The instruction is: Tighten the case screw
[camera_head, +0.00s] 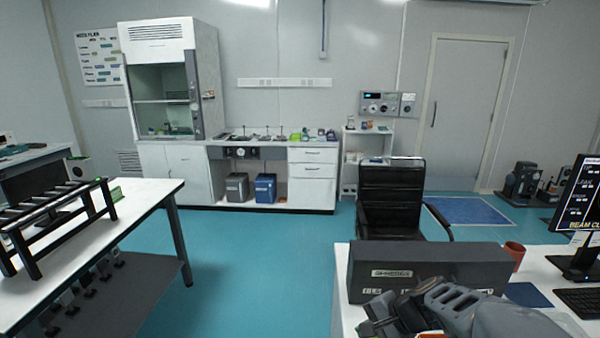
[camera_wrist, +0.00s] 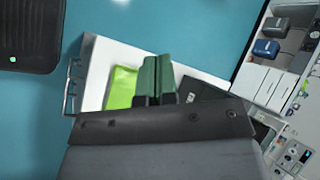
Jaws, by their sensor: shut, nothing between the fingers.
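My gripper (camera_wrist: 157,60) shows in the wrist view as two dark green fingers side by side, closed together with nothing seen between them. A dark bar with small round holes crosses the view below them. In the head view, my grey arm (camera_head: 455,304) fills the bottom right, in front of a long dark grey box (camera_head: 430,265) with a pale label on a white desk. I cannot tell whether this box is the case. No case screw can be made out in either view. In the wrist view, the fingers overlap a white surface (camera_wrist: 103,62) in the background.
A black chair (camera_head: 391,197) stands behind the desk. A red-brown mug (camera_head: 515,252), monitor (camera_head: 580,210) and keyboard (camera_head: 580,301) are at right. A white table (camera_head: 130,200) with a black rack stands left. Teal floor (camera_head: 250,265) lies open between.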

